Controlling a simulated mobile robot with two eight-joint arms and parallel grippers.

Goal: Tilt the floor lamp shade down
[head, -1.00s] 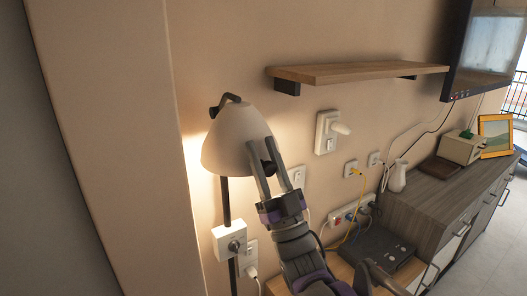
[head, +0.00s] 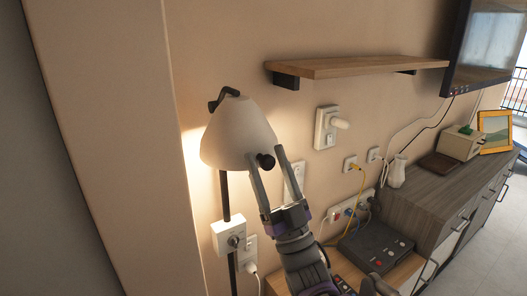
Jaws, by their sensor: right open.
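The floor lamp's shade (head: 238,134) is a pale dome at the centre left, with its opening facing down and light glowing on the wall behind it. A black bracket (head: 224,98) holds it at the top, and the dark pole (head: 225,196) runs down below. My left gripper is not in view.
A wooden wall shelf (head: 355,67) is at the upper right. White switches and sockets (head: 329,128) with cables line the wall. A black device (head: 375,246) rests on a low wooden table, beside a grey cabinet (head: 440,186) with a white vase (head: 397,171).

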